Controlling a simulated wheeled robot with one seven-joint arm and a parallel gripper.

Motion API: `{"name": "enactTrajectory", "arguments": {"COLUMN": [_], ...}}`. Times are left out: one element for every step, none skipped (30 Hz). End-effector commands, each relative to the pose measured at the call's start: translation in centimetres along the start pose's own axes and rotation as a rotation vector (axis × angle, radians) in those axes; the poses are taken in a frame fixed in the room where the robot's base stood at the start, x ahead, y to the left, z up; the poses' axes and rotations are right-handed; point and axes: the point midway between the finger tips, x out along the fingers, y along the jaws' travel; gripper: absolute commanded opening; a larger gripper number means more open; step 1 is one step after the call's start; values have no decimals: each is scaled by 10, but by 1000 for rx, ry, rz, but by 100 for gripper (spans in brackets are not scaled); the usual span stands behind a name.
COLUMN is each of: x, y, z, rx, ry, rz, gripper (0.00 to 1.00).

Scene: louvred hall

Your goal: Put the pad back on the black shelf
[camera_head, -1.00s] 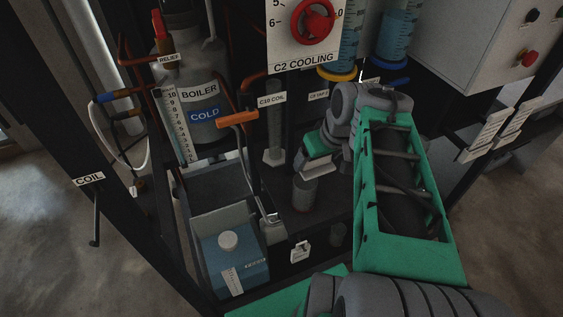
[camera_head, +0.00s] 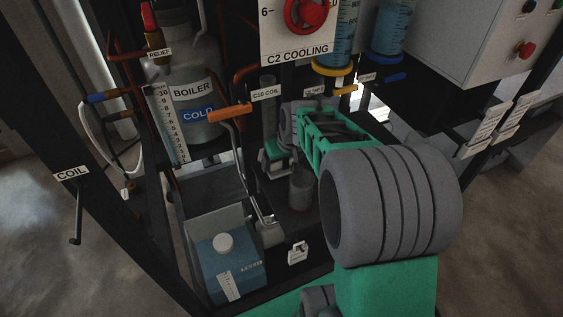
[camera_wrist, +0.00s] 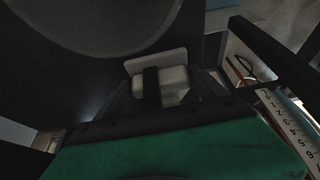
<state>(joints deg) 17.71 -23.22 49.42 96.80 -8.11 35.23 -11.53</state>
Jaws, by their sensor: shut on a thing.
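The pad is a pale grey block in the wrist view (camera_wrist: 172,80), held between my dark fingers, one of which crosses in front of it. My gripper (camera_wrist: 160,90) is shut on it. In the head view my gripper (camera_head: 275,163) is at the rack, left of the forearm, and small; the pad cannot be told clearly from it there. The black shelf (camera_head: 281,222) is a dark surface below my gripper. Whether the pad touches the shelf cannot be told.
A grey cylinder (camera_head: 301,188) stands just right of my gripper. An orange-handled lever (camera_head: 228,112) and the boiler (camera_head: 195,105) are to the left. A blue jug (camera_head: 228,265) sits in a bin at lower left. The C2 COOLING panel (camera_head: 298,35) hangs above.

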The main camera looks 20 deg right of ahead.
Motion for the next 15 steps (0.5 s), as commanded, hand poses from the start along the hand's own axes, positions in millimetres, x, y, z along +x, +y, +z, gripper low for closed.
{"name": "enactTrajectory", "arguments": {"x": [-2, -2, -2, -2, -2, 0, 1, 2, 1, 1, 1, 1, 1, 1, 1], "y": [0, 0, 0, 0, 0, 0, 0, 0, 0, 0, 0, 0, 0, 0, 0], "z": [-1, -1, -1, -1, -1, 0, 0, 0, 0, 0, 0, 0, 0, 0, 0], "rx": [0, 0, 0, 0, 0, 0, 0, 0, 0, 0, 0, 0, 0, 0, 0], "ry": [2, 2, 2, 2, 2, 2, 1, 1, 2, 2, 2, 2, 2, 1, 2], "rz": [1, 1, 1, 1, 0, 0, 0, 0, 0, 0, 0, 0, 0, 0, 0], "gripper": [43, 43, 43, 43, 43, 43, 43, 43, 83, 85, 87, 91, 93, 96, 99]}}
